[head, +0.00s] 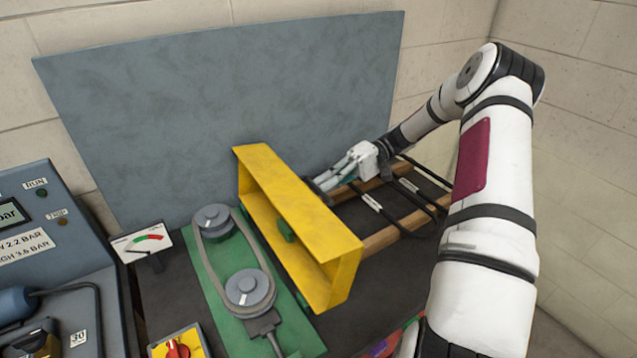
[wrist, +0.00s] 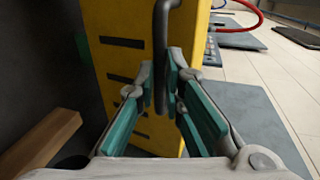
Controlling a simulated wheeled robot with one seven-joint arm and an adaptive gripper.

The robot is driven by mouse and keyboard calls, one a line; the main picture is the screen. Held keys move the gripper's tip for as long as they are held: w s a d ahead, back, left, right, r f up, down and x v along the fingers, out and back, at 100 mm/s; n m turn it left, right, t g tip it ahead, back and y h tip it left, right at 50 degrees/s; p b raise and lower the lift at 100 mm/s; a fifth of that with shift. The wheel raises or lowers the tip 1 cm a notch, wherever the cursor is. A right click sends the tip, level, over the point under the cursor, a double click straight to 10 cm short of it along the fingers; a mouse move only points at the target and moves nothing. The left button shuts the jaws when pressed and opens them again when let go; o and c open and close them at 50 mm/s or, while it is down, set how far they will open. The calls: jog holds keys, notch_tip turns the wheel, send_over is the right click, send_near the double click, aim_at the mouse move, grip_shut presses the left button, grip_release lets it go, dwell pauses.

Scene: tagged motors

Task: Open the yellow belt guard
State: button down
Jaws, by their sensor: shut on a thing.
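The yellow belt guard (head: 300,200) stands on edge to the right of the belt (head: 265,262), its hollow side facing left towards the two grey pulleys (head: 249,289). The belt and pulleys on their green base are uncovered. In the wrist view the guard's slotted yellow face (wrist: 115,18) fills the middle. My gripper (head: 322,183) is on the far right side of the guard. In the wrist view its fingers (wrist: 160,82) are closed on the dark handle (wrist: 160,22) on that face. In the head view the handle is hidden behind the guard.
A wooden-edged frame with dark straps (head: 405,195) lies under my forearm. A grey panel (head: 220,100) stands behind.

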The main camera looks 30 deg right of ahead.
jog(key=shift+s+d+f+b, duration=0.15)
jog(key=shift+f+b, duration=0.15)
jog(key=shift+f, duration=0.6)
jog(key=c, duration=1.7)
grip_release()
jog(key=shift+a, duration=0.2)
jog(key=shift+o, duration=0.2)
jog(key=v, duration=1.2)
jog(key=shift+w+d+r, duration=0.1)
jog(key=shift+w+d, duration=0.05)
jog(key=shift+w, duration=0.05)
